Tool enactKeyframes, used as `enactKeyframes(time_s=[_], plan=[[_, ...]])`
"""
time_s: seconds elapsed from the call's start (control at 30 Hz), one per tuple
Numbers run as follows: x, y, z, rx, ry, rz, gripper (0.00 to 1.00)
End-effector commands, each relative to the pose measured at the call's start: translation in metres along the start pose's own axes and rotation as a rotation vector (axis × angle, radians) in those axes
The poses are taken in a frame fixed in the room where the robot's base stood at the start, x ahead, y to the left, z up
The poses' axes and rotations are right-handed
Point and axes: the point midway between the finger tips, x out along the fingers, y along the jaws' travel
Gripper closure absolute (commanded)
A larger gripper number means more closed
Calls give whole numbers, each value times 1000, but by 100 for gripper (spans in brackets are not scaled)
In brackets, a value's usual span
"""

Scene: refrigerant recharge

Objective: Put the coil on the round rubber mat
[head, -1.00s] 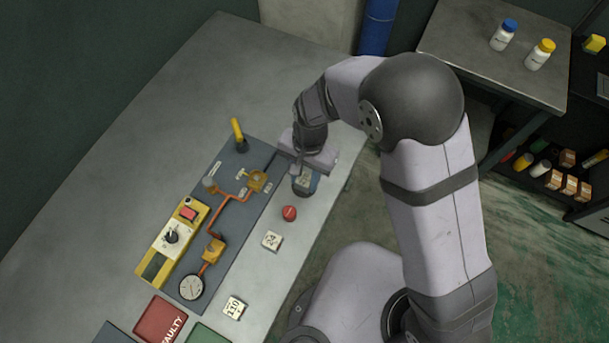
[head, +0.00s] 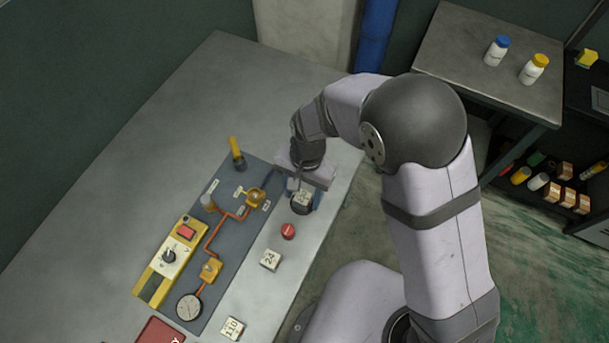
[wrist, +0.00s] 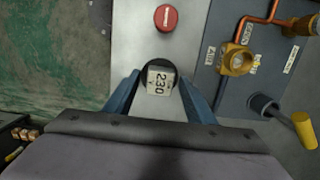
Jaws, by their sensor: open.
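The coil marked 230 (head: 302,198) is a small pale block. It rests on the dark round rubber mat (head: 304,211) near the bench's right edge. In the wrist view the coil (wrist: 160,80) lies label up, slightly turned, with a dark rim of the mat (wrist: 158,63) showing around its far side. My gripper (wrist: 158,92) is open, its blue fingers on either side of the coil with gaps between. In the head view my gripper (head: 301,188) is directly over the coil and partly hides it.
A red round knob (head: 288,231) and blocks marked 24 (head: 270,260) and 110 (head: 231,328) lie along the bench. The dark panel (head: 236,266) has copper pipes, brass valves and a gauge (head: 189,307). The bench's far left is clear.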

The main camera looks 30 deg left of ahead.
Motion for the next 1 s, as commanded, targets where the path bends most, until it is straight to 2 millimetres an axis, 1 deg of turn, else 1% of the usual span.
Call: enactKeyframes(time_s=[0.17, 0.4, 0.6, 0.8, 1.0], plan=[[-24, -1, -2, 0, 4, -6, 50], [-68, -1, -1, 0, 4, -5, 50], [-96, -1, -1, 0, 2, -3, 50], [-109, 0, 0, 0, 1, -1, 50], [-111, 0, 0, 0, 0, 0, 50]])
